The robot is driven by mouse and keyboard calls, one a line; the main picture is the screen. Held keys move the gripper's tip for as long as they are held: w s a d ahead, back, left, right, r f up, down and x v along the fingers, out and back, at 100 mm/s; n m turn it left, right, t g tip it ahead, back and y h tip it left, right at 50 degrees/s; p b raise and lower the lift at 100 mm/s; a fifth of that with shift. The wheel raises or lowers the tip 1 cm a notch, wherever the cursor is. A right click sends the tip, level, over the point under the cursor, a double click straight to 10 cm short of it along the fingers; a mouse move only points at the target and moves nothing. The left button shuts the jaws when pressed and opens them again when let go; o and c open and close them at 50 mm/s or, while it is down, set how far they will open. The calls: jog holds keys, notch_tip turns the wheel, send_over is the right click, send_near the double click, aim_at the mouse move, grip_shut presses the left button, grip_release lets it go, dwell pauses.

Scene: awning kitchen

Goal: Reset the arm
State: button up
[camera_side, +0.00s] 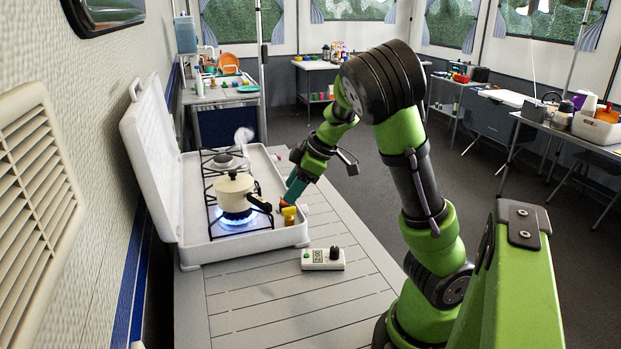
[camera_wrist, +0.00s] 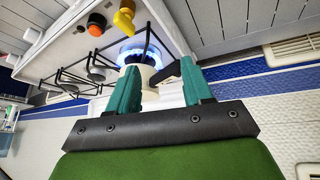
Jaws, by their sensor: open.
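My gripper (camera_side: 293,190) has teal fingers and is open. In the side view it hangs at the right front edge of the white stove (camera_side: 272,240), close to the orange knob (camera_side: 284,204) and yellow knob (camera_side: 290,215); I cannot tell whether it touches them. In the wrist view the gripper (camera_wrist: 160,80) has nothing clearly held between its fingers. The orange knob (camera_wrist: 97,24) and yellow knob (camera_wrist: 123,20) show beyond the fingertips there. A cream pot (camera_side: 234,194) with a black handle stands on the near burner, over a lit blue flame (camera_side: 236,217).
The stove's lid (camera_side: 150,150) stands open on the left. A white timer box (camera_side: 323,259) lies on the grey slatted table (camera_side: 290,305), right of the stove. The table front is clear. Side tables with kitchen goods stand farther back.

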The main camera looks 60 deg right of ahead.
jog(key=w+r+m+t+h, duration=0.4)
jog(key=w+r+m+t, duration=0.2)
jog(key=m, duration=0.3)
jog(key=s+a+r+g+y, duration=0.1)
jog(key=s+a+g+y, duration=0.3)
jog(key=s+a, duration=1.2)
jog(key=a, duration=0.3)
jog(key=shift+s+a+g, duration=0.15)
jog(key=shift+s+g, duration=0.1)
jog(key=shift+g, duration=0.05)
jog(key=shift+r, duration=0.1)
